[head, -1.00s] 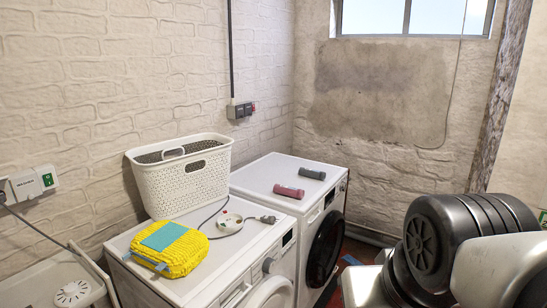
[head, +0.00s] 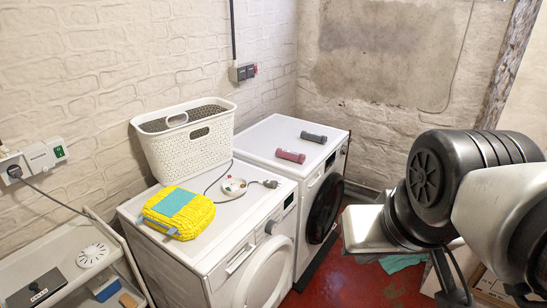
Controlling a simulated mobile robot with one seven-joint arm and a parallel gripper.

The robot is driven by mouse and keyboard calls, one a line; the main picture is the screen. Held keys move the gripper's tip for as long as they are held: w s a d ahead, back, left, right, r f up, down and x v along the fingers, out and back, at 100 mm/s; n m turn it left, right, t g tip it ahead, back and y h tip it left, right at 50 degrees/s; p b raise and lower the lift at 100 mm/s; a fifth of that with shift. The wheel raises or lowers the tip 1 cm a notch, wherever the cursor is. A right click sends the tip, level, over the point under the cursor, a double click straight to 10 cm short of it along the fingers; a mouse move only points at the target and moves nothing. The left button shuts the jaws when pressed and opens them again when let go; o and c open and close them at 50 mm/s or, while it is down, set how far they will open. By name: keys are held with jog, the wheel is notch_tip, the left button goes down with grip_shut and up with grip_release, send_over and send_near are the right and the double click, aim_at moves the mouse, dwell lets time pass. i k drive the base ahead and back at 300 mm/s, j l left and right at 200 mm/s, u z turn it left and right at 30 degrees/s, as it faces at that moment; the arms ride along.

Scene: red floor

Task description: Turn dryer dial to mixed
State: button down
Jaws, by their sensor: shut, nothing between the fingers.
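Two white front-loading machines stand side by side against the left wall in the head view. The near machine (head: 217,261) has a pale round door and a round dial (head: 270,227) on its front panel. The far machine (head: 266,140) has a dark round door (head: 324,208). Its controls are too small to read. I cannot tell which one is the dryer, nor where any dial points. My arm fills the right side, apart from both machines. My gripper is not visible.
Two dumbbells lie on the far one. A shelf cart (head: 62,262) stands left. Red floor (head: 345,285) is open in front; a box (head: 492,290) is at lower right.

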aim_at(271, 227)
jog(key=i+l, duration=0.15)
jog(key=i, duration=0.35)
jog(key=i+l+u, duration=0.15)
jog(key=i, duration=0.35)
